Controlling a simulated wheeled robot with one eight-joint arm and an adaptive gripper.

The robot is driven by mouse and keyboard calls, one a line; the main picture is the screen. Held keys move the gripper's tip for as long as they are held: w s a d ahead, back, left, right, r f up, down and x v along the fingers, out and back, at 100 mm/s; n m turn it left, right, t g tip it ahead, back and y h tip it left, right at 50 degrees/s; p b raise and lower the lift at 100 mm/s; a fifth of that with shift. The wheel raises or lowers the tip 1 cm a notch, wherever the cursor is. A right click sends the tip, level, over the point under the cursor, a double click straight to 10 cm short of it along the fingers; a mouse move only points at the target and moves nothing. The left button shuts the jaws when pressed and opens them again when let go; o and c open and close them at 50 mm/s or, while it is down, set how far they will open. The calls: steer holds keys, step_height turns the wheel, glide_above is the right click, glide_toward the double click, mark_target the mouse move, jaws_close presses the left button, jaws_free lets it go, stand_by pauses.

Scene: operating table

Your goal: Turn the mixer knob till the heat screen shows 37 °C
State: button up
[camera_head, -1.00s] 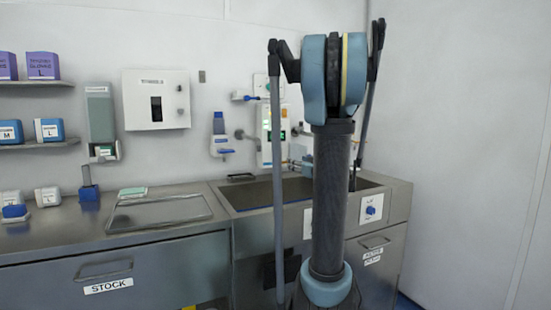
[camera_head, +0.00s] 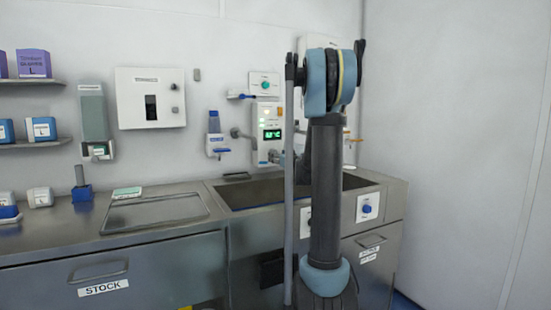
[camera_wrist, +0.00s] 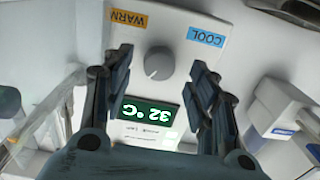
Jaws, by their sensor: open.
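In the wrist view the mixer knob (camera_wrist: 158,62) is a grey round dial with a pale pointer line, on a white panel (camera_wrist: 183,38). An orange WARM label (camera_wrist: 128,18) and a blue COOL label (camera_wrist: 206,37) flank it. The picture is upside down. The heat screen (camera_wrist: 148,113) reads 32 °C in green. My gripper (camera_wrist: 157,72) is open, with one finger on each side of the knob in the picture; contact cannot be told.
A steel sink (camera_head: 250,194) lies below the wall unit. A blue-topped dispenser (camera_head: 215,136) hangs to its left. A metal tray (camera_head: 155,212) lies on the left counter. A plain wall bounds the right side.

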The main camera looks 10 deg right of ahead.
steer(key=shift+x, duration=1.45)
steer(key=c, duration=1.1)
steer(key=shift+o, duration=0.2)
